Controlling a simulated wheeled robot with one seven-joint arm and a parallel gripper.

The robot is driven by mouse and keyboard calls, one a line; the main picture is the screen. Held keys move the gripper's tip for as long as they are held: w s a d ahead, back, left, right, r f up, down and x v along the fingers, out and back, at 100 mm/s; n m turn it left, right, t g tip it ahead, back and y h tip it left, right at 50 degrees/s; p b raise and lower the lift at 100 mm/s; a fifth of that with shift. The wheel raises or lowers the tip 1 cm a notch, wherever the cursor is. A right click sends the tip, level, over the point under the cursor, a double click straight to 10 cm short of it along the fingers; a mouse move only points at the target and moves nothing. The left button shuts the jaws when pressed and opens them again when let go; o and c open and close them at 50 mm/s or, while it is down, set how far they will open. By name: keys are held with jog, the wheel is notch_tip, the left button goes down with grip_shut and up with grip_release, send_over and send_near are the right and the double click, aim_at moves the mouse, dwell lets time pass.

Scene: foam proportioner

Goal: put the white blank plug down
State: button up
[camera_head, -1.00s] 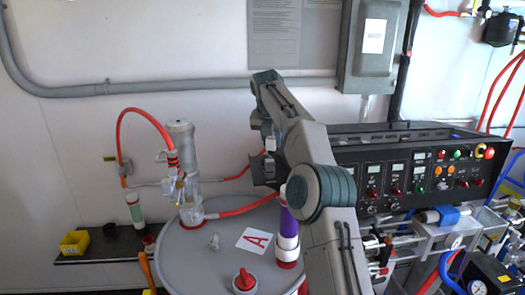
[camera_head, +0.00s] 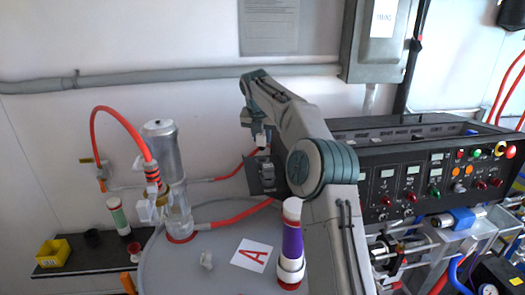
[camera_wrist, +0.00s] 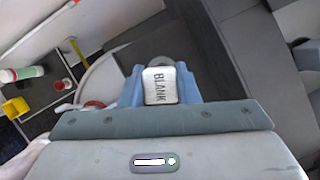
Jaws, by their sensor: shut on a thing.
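The white blank plug (camera_wrist: 158,86), a small block marked BLANK, is between the blue fingers of my gripper (camera_wrist: 160,82) in the wrist view. The fingers are shut on it. In the head view my gripper (camera_head: 262,178) hangs in the air beyond the grey drum lid, close to the black control panel's left end. I cannot make out the plug in the head view.
A clear pump with red hose (camera_head: 168,190) and a purple-and-white tube (camera_head: 292,240) stand on the drum. A dark shelf (camera_head: 75,262) at left holds a yellow bin (camera_head: 52,253) and a green-and-white tube (camera_head: 118,216). The control panel (camera_head: 430,175) is at right.

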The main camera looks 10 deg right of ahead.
aim_at(261, 145)
jog(key=shift+f, duration=2.5)
jog(key=o, duration=1.1)
jog(key=shift+c, duration=0.2)
